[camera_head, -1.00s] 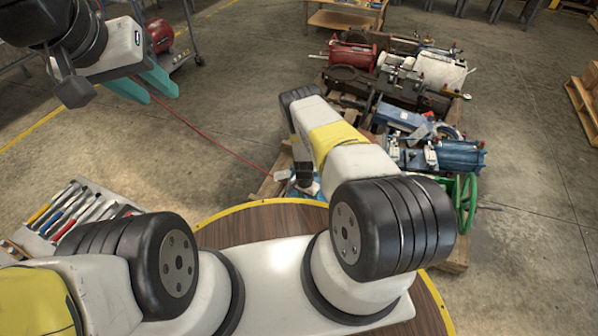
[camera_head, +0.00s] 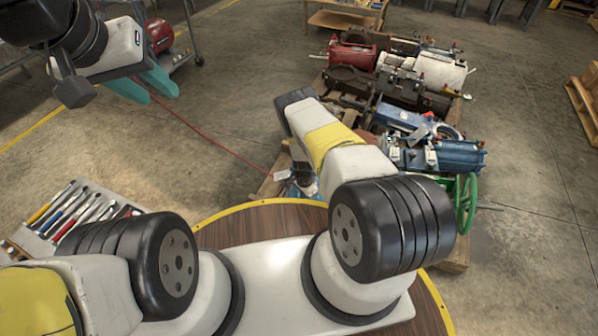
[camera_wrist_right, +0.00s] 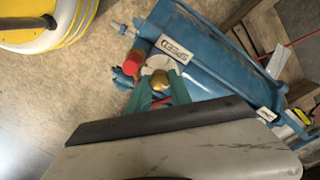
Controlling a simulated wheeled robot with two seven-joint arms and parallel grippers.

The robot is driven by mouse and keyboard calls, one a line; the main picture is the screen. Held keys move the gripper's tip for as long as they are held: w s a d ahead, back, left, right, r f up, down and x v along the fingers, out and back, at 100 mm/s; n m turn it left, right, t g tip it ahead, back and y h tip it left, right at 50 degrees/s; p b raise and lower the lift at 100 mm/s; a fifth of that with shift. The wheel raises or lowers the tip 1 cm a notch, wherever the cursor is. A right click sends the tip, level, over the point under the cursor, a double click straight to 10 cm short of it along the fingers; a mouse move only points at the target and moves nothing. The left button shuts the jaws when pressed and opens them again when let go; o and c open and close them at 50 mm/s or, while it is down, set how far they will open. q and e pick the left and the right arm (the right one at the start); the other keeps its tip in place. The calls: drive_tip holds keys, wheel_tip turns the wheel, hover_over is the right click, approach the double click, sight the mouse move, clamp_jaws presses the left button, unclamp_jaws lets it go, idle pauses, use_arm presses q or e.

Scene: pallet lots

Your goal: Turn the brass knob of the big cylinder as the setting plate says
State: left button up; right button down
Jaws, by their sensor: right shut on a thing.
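In the right wrist view a big blue cylinder (camera_wrist_right: 205,55) lies with a white plate (camera_wrist_right: 174,49) on its near end; the plate's lettering is too small to read surely. A brass knob (camera_wrist_right: 159,80) sits beside a red cap (camera_wrist_right: 132,62). The green fingers of my right gripper (camera_wrist_right: 158,92) are shut on the brass knob. In the head view my right forearm hides that gripper and the knob; a blue part (camera_head: 300,190) shows below it. My left gripper (camera_head: 152,88) is open and empty at the upper left, far from the cylinder.
A pallet of machine parts holds another blue cylinder (camera_head: 460,154), a green handwheel (camera_head: 466,203) and a red cylinder (camera_head: 352,55). A tool tray (camera_head: 75,212) is at the left.

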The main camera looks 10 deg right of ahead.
drive_tip(key=c, duration=1.2)
unclamp_jaws()
drive_tip(key=shift+o, duration=0.2)
drive_tip(key=shift+r, duration=0.1)
drive_tip(key=r, duration=0.7)
drive_tip(key=shift+w+a+r, duration=0.15)
drive_tip(key=shift+w+r, duration=0.15)
